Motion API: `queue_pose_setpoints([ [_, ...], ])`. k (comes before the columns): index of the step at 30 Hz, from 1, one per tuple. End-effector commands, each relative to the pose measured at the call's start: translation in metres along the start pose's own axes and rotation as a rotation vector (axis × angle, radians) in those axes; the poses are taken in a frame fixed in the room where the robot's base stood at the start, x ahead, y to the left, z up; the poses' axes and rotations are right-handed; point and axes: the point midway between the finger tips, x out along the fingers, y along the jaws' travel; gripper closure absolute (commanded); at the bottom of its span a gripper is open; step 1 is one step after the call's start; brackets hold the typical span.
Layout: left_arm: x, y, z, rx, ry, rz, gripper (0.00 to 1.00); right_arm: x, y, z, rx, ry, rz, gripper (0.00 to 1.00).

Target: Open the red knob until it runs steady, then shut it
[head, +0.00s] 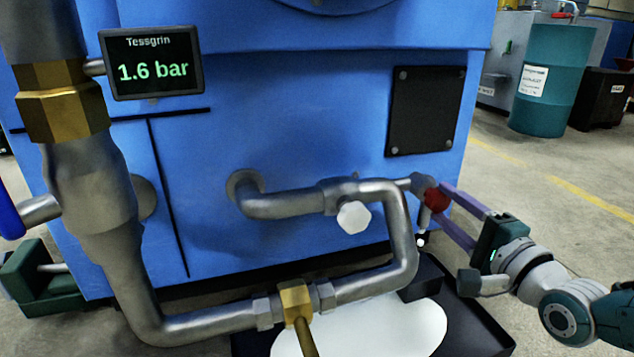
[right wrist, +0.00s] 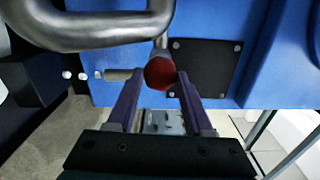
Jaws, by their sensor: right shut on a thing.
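The red knob (head: 436,198) sits at the end of a short grey valve stem on the pipe, right of the blue machine. My right gripper (head: 440,204) has its purple fingers around the knob and is shut on it. In the right wrist view, the red knob (right wrist: 160,73) shows between the fingertips. A short grey spout (right wrist: 120,75) is beside it, with separate white drops (right wrist: 82,76) in a line off its mouth. A white drop (head: 421,242) also shows below the valve in the head view. My left gripper is not in view.
A display (head: 153,67) reads 1.6 bar. A white knob (head: 353,217) and a brass fitting (head: 296,299) are on the grey pipe (head: 405,240). A white patch (head: 425,325) lies on a black tray (head: 478,330) below. The floor at right is open, with a teal drum (head: 548,85) behind.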

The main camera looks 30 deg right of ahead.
Motion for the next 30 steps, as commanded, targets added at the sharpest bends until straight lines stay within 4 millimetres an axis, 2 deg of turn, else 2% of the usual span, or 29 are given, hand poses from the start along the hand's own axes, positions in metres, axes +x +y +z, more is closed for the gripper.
queue_pose_setpoints([
  [2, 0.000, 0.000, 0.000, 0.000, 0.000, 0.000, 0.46, 0.000, 0.000, 0.000, -0.001, -0.001, 0.000, 1.00],
  [3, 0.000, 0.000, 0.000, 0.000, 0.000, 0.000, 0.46, 0.000, 0.000, 0.000, -0.001, -0.001, 0.000, 0.44],
  [10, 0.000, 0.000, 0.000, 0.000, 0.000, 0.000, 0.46, 0.000, 0.000, 0.000, -0.001, 0.000, 0.000, 0.19],
  [17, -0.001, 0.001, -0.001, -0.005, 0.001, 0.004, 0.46, 0.000, 0.000, 0.000, -0.001, 0.000, 0.000, 0.19],
  [20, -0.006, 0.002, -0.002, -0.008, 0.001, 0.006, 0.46, -0.006, -0.002, 0.000, -0.001, 0.000, 0.002, 0.19],
  [23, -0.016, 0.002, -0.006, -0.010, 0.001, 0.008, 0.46, -0.022, -0.004, 0.000, -0.001, 0.001, 0.005, 0.19],
  [30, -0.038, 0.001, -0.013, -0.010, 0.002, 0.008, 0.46, -0.071, -0.003, 0.000, 0.000, 0.000, 0.005, 0.19],
])
